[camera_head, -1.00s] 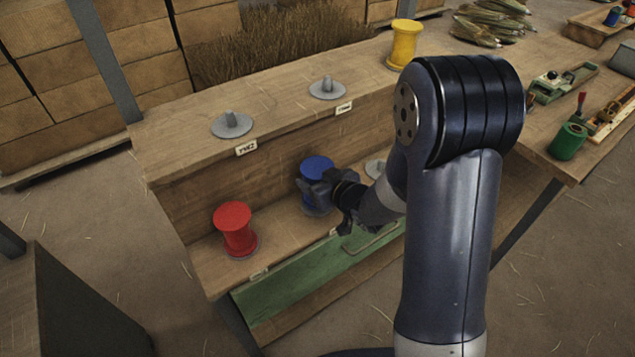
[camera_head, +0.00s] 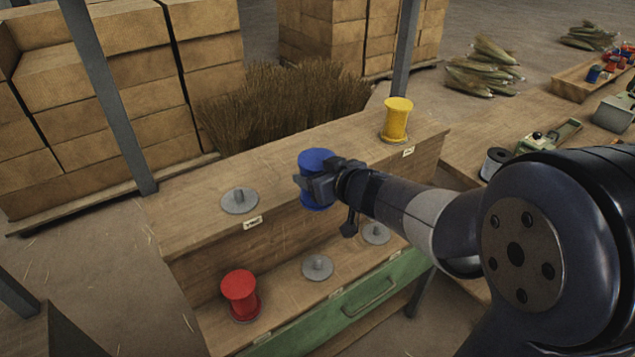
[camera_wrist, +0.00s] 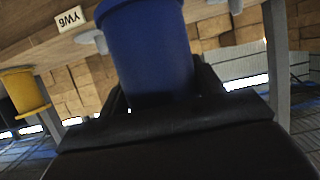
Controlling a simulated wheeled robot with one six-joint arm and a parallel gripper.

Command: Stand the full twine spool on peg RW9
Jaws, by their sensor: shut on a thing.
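My gripper (camera_head: 314,186) is shut on a blue spool (camera_head: 316,163) and holds it upright, in front of the upper shelf and above the lower one. The spool fills the middle of the wrist view (camera_wrist: 150,45). How full it is I cannot tell. The upper shelf has a bare grey peg (camera_head: 239,201) at left with a tag (camera_head: 253,222). The blue spool hides the upper middle spot. The lower shelf has two bare pegs, middle (camera_head: 317,267) and right (camera_head: 376,233). I cannot read which tag says RW9; a tag in the wrist view (camera_wrist: 71,18) shows upside down.
A yellow spool (camera_head: 397,120) stands at the upper shelf's right end. A red spool (camera_head: 240,294) stands on the lower shelf's left. A green drawer front (camera_head: 350,305) lies below. The right-hand bench holds a tool (camera_head: 545,142) and a dark spool (camera_head: 495,163).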

